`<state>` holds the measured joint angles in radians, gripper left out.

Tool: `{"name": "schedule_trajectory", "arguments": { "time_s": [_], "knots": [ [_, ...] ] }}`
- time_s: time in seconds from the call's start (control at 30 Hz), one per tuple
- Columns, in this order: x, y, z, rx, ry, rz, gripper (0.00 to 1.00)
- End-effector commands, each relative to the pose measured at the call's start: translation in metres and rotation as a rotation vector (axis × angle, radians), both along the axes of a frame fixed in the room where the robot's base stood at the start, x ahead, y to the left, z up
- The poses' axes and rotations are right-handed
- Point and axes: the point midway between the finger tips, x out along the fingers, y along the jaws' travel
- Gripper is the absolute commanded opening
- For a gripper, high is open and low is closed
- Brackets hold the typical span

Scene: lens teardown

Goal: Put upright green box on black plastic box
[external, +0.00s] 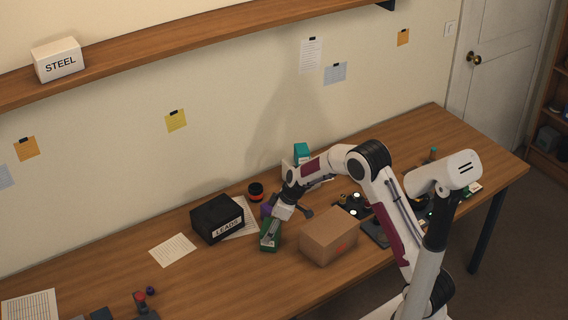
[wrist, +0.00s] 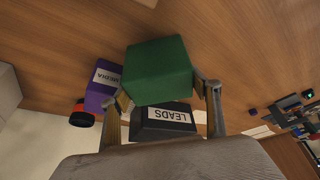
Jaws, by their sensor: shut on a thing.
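A green box (external: 270,240) is held by my gripper (external: 274,217), in front of and to the right of the black plastic box (external: 210,220). The black box has a white LEADS label and stands on the table; its top looks bare. In the wrist view the green box (wrist: 158,70) sits between the two fingers of my gripper (wrist: 160,88), which are shut on it. The black box (wrist: 165,130) shows beyond it, partly hidden. I cannot tell whether the green box touches the table.
A purple box labelled MEDIA (wrist: 101,88) and a black and orange round item (external: 256,191) stand near the black box. A cardboard box (external: 328,238) is right of the green box. A paper sheet (external: 172,250) lies left of the black box.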

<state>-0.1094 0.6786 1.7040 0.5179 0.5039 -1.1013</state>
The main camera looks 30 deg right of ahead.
Motion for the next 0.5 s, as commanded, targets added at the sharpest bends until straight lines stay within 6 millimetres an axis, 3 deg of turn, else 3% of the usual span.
{"name": "schedule_trajectory", "arguments": {
  "time_s": [0.27, 0.5],
  "knots": [
    [0.001, 0.0, 0.007, 0.0, -0.002, 0.001, 0.32],
    [0.001, 0.0, 0.032, 0.0, -0.004, 0.001, 0.32]
  ]
}}
